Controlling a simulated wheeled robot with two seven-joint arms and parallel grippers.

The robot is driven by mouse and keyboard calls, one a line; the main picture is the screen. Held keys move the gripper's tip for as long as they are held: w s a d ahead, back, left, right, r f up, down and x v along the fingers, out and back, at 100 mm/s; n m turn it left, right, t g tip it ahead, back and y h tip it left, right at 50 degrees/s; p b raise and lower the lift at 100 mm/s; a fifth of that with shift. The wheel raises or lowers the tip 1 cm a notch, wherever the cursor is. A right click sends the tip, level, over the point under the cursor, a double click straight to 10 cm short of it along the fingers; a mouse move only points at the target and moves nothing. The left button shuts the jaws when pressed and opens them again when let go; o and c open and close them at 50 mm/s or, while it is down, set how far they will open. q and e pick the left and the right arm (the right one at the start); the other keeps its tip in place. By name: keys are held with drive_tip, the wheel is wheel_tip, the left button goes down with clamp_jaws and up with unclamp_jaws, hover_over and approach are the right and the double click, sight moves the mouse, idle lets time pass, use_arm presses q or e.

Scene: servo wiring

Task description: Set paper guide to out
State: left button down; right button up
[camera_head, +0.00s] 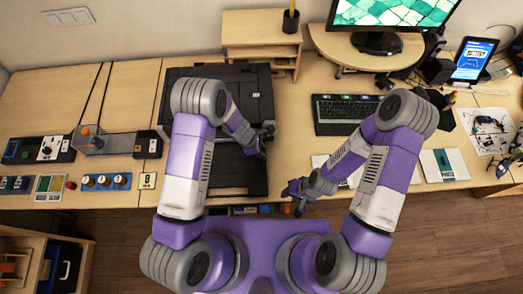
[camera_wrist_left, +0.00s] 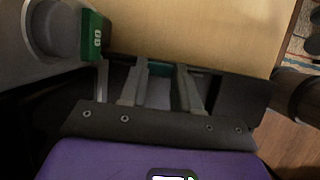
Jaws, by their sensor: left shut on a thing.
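The black printer (camera_head: 232,82) stands on the desk, with a dark tray section (camera_head: 240,178) reaching toward the front edge. My left gripper (camera_head: 266,137) is at the right side of the printer's front. In the left wrist view its fingers (camera_wrist_left: 164,72) are shut on a small dark grey part between them. I cannot tell for sure if that part is the paper guide, which I cannot pick out elsewhere. A green tab (camera_wrist_left: 95,38) with light marks shows left of the fingers. My right gripper (camera_head: 294,198) is open and empty, in front of the desk edge.
A keyboard (camera_head: 347,112) lies right of the printer, below a monitor (camera_head: 392,14) on a wooden stand. Several switch and knob panels (camera_head: 107,181) lie on the left. A wooden shelf (camera_head: 262,30) holding a pen cup (camera_head: 291,20) stands behind the printer.

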use_arm(q)
drive_tip(key=shift+a, duration=0.2)
use_arm(e)
drive_tip(key=shift+a, duration=0.1)
use_arm(q)
drive_tip(key=c, duration=0.8)
unclamp_jaws()
use_arm(e)
drive_tip(key=shift+r+p, duration=0.7)
use_arm(q)
drive_tip(key=v, duration=0.7)
drive_tip(key=shift+r, duration=0.35)
drive_tip(key=shift+s+f, duration=0.1)
drive_tip(key=shift+s, duration=0.05)
